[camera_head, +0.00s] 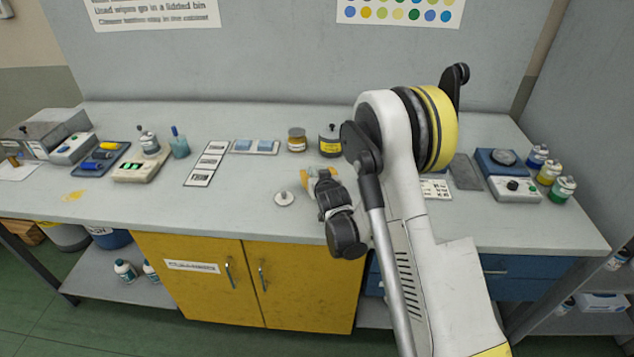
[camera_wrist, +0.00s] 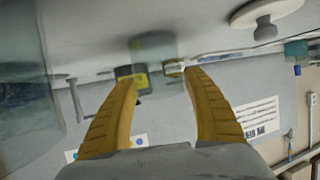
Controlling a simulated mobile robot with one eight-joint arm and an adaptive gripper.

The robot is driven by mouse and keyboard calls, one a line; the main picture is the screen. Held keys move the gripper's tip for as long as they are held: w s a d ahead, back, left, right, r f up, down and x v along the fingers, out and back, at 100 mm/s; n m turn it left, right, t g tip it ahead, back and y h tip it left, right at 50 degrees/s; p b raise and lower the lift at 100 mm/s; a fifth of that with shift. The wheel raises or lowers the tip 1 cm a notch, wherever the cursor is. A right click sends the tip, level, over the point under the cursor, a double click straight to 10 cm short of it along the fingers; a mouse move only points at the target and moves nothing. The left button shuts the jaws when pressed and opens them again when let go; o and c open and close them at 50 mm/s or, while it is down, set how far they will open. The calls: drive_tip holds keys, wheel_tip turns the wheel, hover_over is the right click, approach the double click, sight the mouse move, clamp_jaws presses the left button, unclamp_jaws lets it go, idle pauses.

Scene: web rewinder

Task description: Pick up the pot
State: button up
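I cannot tell for sure which vessel is the pot. A small pale greenish, see-through vessel (camera_wrist: 155,46) shows beyond my fingertips in the wrist view; in the head view my gripper mostly hides that spot. A dark pot with a yellow label (camera_head: 330,141) stands farther back on the bench, with an amber jar (camera_head: 297,140) to its left. In the wrist view the dark pot (camera_wrist: 131,79) and jar (camera_wrist: 174,68) show near the tips. My gripper (camera_wrist: 160,78) is open, its yellow fingers apart, and low over the bench (camera_head: 240,210). Nothing is visibly held.
A round white knobbed lid (camera_head: 284,198) lies left of my gripper. Slide trays (camera_head: 207,163), a scale (camera_head: 142,165) and a blue-capped bottle (camera_head: 180,147) stand farther left. Devices (camera_head: 514,188) and several bottles stand right. The bench front near the lid is clear.

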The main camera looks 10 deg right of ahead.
drive_tip(key=c, duration=0.6)
drive_tip(key=shift+r, duration=0.15)
